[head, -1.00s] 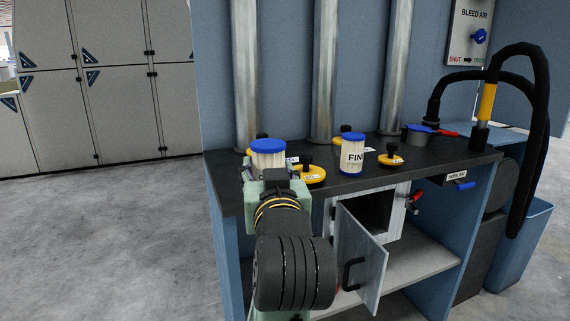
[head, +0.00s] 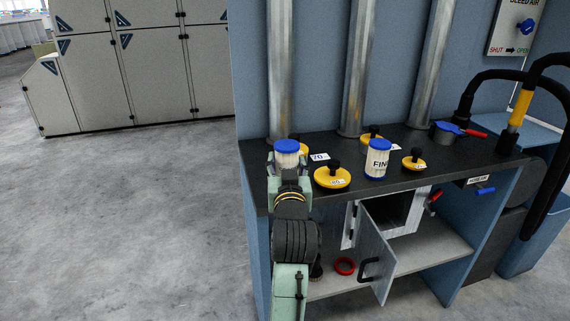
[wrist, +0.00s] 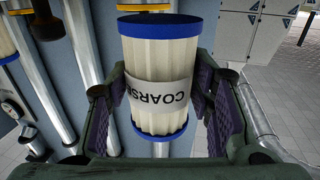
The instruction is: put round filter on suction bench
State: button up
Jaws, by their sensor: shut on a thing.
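A round filter with blue caps and a COARSE label (wrist: 160,75) sits between the two fingers of my gripper (wrist: 163,112) in the wrist view. My gripper (head: 287,168) is shut on it. In the head view the held filter (head: 286,152) appears upright at the left end of the suction bench's black top (head: 455,152). I cannot tell whether its base touches the bench; my gripper hides it. A second round filter, marked FIN… (head: 377,163), stands upright on the bench to the right.
Yellow discs with black knobs (head: 332,178) lie around the standing filter. A blue-lidded pot (head: 445,132) is at the back right. Metal pipes (head: 359,70) rise behind the bench. Below, a cabinet door (head: 378,245) hangs open and a red ring (head: 344,266) lies on the shelf.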

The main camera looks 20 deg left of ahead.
jog(key=shift+x, duration=1.05)
jog(key=shift+a+f, duration=0.2)
jog(key=shift+a, duration=0.1)
jog(key=shift+f+p, duration=0.6)
jog(key=shift+f, duration=1)
jog(key=shift+f, duration=0.1)
jog(key=shift+f, duration=0.1)
jog(key=o, duration=1.2)
